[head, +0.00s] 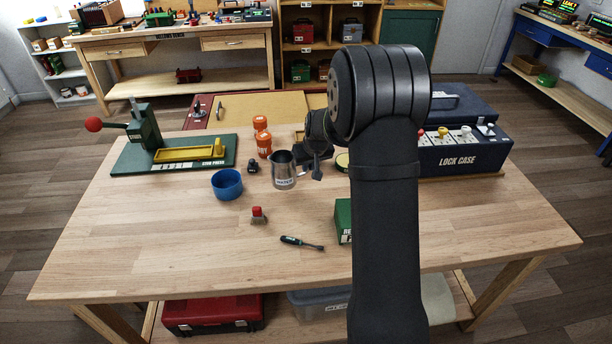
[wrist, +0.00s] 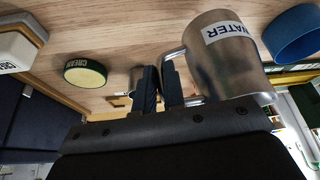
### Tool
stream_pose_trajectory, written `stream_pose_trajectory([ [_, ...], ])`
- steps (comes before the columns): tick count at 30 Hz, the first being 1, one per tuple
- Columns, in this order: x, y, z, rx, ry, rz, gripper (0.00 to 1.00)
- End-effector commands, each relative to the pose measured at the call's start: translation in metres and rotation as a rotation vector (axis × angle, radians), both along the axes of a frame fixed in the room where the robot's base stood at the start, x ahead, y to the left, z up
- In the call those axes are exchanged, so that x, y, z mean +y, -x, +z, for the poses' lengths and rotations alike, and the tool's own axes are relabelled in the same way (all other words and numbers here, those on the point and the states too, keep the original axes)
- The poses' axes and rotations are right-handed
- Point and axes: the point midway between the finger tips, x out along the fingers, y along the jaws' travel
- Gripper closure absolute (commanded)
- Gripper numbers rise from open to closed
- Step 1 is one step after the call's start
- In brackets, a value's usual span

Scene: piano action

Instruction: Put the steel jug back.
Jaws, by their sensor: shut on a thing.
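The steel jug (head: 284,172) stands upright near the middle of the workbench in the head view, with a white label on its side. The wrist view shows the steel jug (wrist: 222,65) close up, its label reading WATER upside down. My gripper (head: 300,163) is at the jug's right side. In the wrist view the fingers of my gripper (wrist: 163,88) are closed around the jug's handle. I cannot tell whether the jug's base touches the bench or is slightly above it.
The green stem press (head: 175,152) is at left, the lock case (head: 465,152) at right. The front-left bench is clear.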

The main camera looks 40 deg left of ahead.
Motion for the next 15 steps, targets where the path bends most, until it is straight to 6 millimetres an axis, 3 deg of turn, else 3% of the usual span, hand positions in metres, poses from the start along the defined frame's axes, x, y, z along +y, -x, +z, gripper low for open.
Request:
stream_pose_trajectory([
  [5,0.008,0.002,-0.006,0.0,-0.001,-0.001,1.0],
  [15,0.007,0.002,-0.044,0.001,-0.001,-0.001,1.0],
])
